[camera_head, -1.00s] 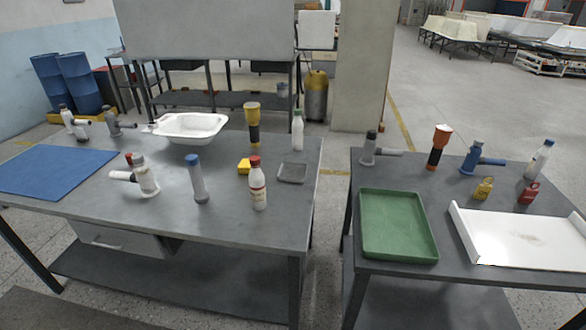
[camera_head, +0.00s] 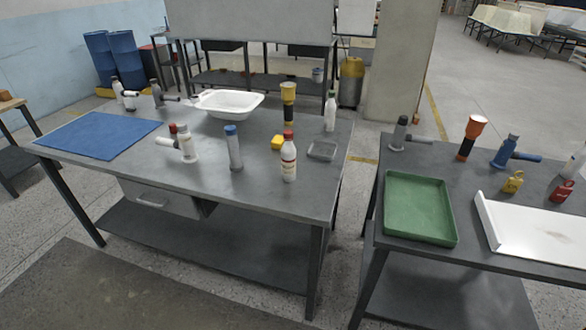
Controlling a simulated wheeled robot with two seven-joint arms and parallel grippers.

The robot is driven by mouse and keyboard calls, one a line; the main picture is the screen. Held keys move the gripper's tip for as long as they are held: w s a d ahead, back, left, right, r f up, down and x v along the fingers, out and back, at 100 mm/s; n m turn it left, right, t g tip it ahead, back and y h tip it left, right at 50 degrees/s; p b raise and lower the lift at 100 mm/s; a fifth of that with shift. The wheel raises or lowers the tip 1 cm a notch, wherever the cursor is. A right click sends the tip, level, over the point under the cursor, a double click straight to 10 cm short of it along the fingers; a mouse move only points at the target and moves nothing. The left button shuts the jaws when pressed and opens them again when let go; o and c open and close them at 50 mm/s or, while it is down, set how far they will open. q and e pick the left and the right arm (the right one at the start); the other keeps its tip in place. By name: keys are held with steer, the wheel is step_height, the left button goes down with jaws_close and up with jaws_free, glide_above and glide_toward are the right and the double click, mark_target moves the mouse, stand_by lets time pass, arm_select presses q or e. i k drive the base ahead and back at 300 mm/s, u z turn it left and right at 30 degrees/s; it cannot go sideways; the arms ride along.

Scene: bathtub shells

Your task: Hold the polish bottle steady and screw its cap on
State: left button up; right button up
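Several bottles are in view and I cannot tell for certain which one is the polish bottle. A white bottle with a red top and a label (camera_head: 288,160) stands upright near the front right of the left table. A white bottle with a green top (camera_head: 330,112) stands upright at that table's back right. A small red item (camera_head: 172,128), possibly a cap, shows behind a white tool. Neither gripper is in view.
The left table (camera_head: 262,190) holds a blue mat (camera_head: 97,135), white basin (camera_head: 230,103), grey cylinder with blue top (camera_head: 234,150), yellow block (camera_head: 278,142) and small grey tray (camera_head: 322,150). The right table holds a green tray (camera_head: 418,205) and white panel (camera_head: 530,226). A floor gap separates them.

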mark_target(288, 150)
steer(key=u, duration=0.05)
steer(key=k, duration=0.25)
steer(key=u, duration=1.3)
steer(key=i, duration=1.15)
steer(key=z, duration=1.85)
